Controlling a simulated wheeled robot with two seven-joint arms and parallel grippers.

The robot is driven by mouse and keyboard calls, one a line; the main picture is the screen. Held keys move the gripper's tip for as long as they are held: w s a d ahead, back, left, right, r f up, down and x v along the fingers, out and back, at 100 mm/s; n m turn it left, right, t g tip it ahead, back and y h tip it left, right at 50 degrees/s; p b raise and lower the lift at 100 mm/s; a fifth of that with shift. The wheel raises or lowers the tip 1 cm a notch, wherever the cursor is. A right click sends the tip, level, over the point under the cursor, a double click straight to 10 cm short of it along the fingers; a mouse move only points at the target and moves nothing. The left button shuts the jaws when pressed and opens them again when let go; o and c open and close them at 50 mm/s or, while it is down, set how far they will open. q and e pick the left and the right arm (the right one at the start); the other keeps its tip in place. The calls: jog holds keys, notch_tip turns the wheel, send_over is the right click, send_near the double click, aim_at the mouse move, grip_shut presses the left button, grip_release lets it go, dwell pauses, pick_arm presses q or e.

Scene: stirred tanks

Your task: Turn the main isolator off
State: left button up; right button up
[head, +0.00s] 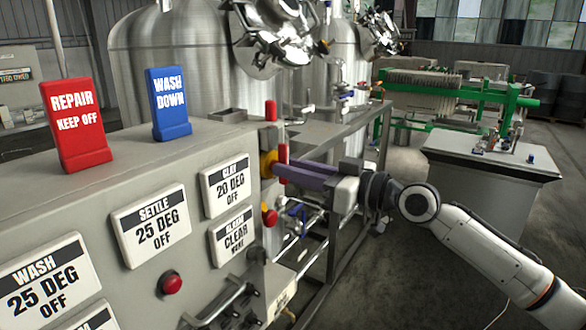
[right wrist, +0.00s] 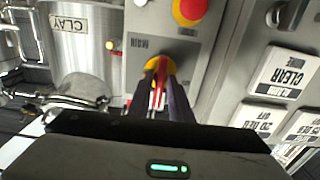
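The main isolator is a red handle on a yellow disc (head: 267,165) on the end face of the grey control panel. In the right wrist view the yellow disc (right wrist: 174,64) sits below an upside-down MAIN label, and the red handle (right wrist: 160,92) shows between my fingers. My right gripper (head: 281,170) reaches in from the right. Its two long dark fingers (right wrist: 160,70) lie close on either side of the handle and look shut on it. The fingers hide part of the handle, so its exact angle is hard to read. My left gripper is out of view.
A red mushroom button (head: 270,216) sits below the isolator. A red REPAIR sign (head: 76,125) and a blue WASH DOWN sign (head: 168,103) stand on the panel top (head: 120,170). Steel tanks, pipes and a metal frame (head: 345,235) stand behind.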

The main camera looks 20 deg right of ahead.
jog(key=shift+f+n+b, duration=0.15)
jog(key=shift+n+b, duration=0.25)
jog(key=shift+b, duration=0.35)
grip_shut()
pick_arm(q)
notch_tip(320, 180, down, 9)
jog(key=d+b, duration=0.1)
jog(key=b, duration=1)
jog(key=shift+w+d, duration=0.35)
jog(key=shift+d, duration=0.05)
pick_arm(e)
jog(key=n, duration=1.7)
jog(key=shift+s+a, duration=0.1)
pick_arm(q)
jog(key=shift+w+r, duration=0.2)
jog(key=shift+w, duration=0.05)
pick_arm(e)
jog(key=o, duration=0.7)
grip_release()
